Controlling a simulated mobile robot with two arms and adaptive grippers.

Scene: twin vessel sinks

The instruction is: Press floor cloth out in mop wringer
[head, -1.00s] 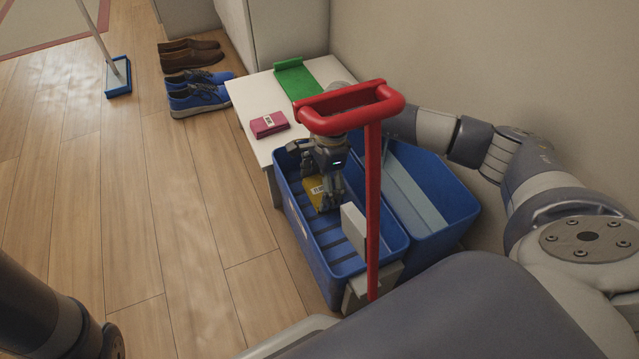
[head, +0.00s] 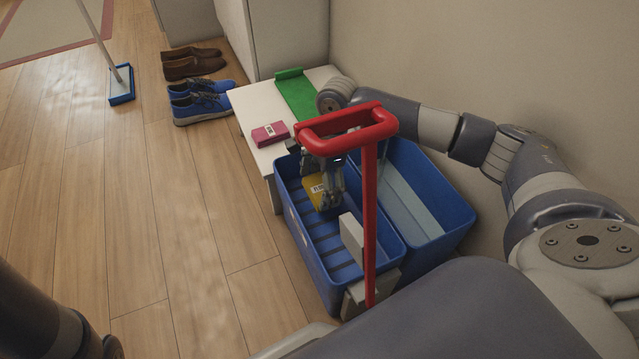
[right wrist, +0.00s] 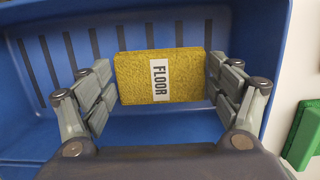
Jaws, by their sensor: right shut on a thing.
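The yellow floor cloth (right wrist: 178,77), labelled FLOOR, is between the fingers of my right gripper (right wrist: 160,80), which is shut on it. In the head view the cloth (head: 315,191) shows inside the blue slotted wringer basket (head: 312,262). My right gripper (head: 331,190) points down there, partly hidden behind the wringer's red handle (head: 369,215). The grey press plate (head: 352,240) stands at the near part of the basket, apart from the cloth. Whether the cloth touches the basket floor, I cannot tell. My left gripper is out of view.
A blue bucket (head: 440,215) stands right of the basket against the wall. A white table (head: 250,105) behind holds a pink cloth (head: 270,133) and a green item (head: 298,95). Blue shoes (head: 203,108) and brown shoes (head: 192,68) stand left of it.

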